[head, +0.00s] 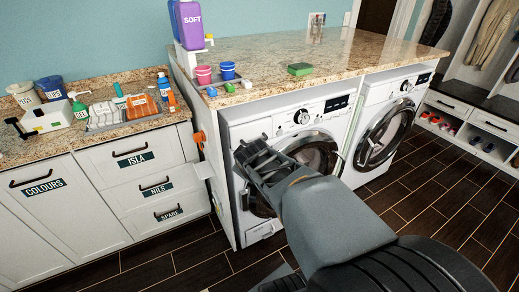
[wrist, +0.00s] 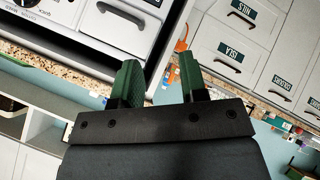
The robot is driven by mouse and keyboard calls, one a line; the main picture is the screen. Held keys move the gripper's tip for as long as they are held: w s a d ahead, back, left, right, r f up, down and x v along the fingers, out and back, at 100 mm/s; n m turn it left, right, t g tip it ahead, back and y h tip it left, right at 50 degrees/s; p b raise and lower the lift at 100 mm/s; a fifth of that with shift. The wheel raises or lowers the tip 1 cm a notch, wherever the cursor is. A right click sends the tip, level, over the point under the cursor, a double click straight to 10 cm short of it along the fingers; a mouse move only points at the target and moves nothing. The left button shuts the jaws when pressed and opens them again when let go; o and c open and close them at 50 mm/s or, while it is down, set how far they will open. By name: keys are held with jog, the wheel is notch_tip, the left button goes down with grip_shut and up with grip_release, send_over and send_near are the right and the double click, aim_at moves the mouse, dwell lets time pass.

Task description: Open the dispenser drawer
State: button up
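The dispenser drawer (head: 251,131) is at the upper left of the near washing machine's front (head: 315,112), left of the round knob. In the wrist view the scene is turned upside down, and the drawer (wrist: 149,8) shows at the top with its dark bar handle (wrist: 122,16). The drawer looks shut. My gripper (head: 248,158) is in front of the washer's upper left, partly covering the area below the drawer. In the wrist view its two green-padded fingers (wrist: 160,72) stand apart with nothing between them, and the handle lies beyond the left finger.
A granite counter (head: 330,50) overhangs the washers, with cups (head: 204,75) and a green sponge (head: 300,69) near its edge. Labelled drawers (head: 133,152) stand left. A second washer (head: 385,125) stands right. Dark floor (head: 440,200) is clear there.

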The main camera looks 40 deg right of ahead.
jog(key=w+d+f+n+t+y+b, duration=0.25)
jog(key=d+f+n+t+b, duration=0.5)
jog(key=d+n, duration=0.5)
jog(key=shift+n+g+h, duration=0.25)
jog(key=x, duration=0.9)
jog(key=r+b+x, duration=0.1)
jog(key=x, duration=0.3)
jog(key=shift+w+a, duration=0.25)
jog(key=shift+w, duration=0.3)
grip_shut()
